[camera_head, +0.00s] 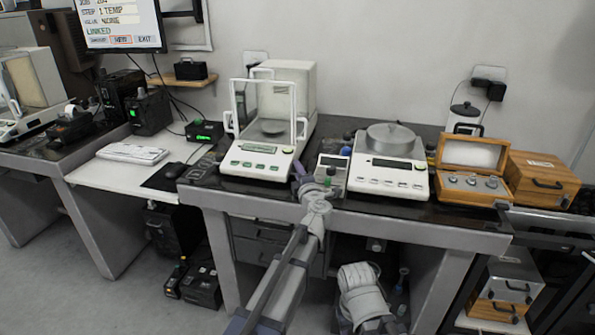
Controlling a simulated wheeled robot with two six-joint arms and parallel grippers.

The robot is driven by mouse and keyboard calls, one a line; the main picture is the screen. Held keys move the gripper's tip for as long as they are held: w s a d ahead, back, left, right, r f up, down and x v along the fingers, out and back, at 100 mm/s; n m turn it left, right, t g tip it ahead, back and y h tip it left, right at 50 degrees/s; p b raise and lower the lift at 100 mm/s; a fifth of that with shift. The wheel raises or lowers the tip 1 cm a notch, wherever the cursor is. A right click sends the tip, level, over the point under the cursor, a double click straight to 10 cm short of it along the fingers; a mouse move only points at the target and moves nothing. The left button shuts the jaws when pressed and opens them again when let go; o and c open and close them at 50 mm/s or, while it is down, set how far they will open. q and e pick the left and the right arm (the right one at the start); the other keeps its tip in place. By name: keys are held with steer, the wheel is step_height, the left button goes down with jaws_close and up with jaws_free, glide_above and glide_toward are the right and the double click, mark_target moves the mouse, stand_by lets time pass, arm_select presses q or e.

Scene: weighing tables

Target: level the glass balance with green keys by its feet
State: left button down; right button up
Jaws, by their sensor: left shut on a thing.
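The glass balance with green keys (262,150) stands on the dark top of the weighing table, with a glass draft shield and a round pan inside. My left gripper (299,172) is at the balance's front right corner, low by its base. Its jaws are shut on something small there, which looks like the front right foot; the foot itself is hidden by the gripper. The balance's bubble level is too small to read. Part of my right arm (362,292) shows below the table edge, and its gripper is not in view.
A small display unit (333,164) stands just right of my left gripper. Beyond it are a second balance (388,176) with a round pan and an open wooden weight box (473,188). A keyboard (131,153) lies on the lower white table at left.

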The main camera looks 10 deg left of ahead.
stand_by(0.4)
arm_select(q)
steer(key=c, duration=0.7)
jaws_free()
steer(key=shift+v, duration=3.95)
